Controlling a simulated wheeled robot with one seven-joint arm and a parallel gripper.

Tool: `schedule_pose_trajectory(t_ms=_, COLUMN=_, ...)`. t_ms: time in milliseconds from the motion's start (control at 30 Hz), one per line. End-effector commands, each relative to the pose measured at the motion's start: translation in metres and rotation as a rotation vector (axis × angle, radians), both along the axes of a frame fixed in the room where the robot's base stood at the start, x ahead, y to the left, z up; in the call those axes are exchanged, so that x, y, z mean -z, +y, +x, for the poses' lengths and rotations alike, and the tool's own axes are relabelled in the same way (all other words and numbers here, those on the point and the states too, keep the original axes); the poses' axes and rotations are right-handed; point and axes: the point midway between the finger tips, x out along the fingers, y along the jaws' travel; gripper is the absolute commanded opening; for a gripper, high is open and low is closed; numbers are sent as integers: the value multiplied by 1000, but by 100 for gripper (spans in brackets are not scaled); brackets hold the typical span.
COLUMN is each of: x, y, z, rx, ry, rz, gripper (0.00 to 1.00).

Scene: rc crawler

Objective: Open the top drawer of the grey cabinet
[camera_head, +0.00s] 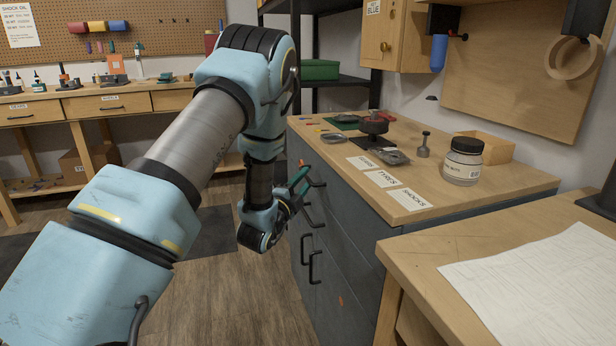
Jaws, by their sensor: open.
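The grey cabinet (345,215) stands right of the middle, under a wooden top, with its drawer fronts facing left. Several black bar handles show on the fronts. The uppermost handle in view (317,184) is right beside my gripper. The top drawer front (335,184) looks flush with the cabinet. My gripper (300,181) is open, with its green fingers pointing toward the cabinet at about the height of that handle. I cannot tell whether the fingers touch the handle or surround it. My wrist hides part of the front's left side.
On the cabinet top are a glass jar (464,162), paper labels (381,179) and small parts. A wooden table (430,268) with a paper sheet stands at the front right. A workbench (75,105) is at the back left. The wood floor (235,305) left of the cabinet is clear.

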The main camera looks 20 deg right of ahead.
Motion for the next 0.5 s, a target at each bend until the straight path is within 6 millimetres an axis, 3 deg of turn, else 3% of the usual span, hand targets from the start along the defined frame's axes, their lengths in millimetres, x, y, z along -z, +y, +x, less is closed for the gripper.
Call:
schedule_pose_trajectory(t_ms=200, x=-3, y=-15, z=13, rx=-1, ry=0, rz=0, gripper=45)
schedule_pose_trajectory(t_ms=500, x=-2, y=-17, z=14, rx=-1, ry=2, rz=1, gripper=45)
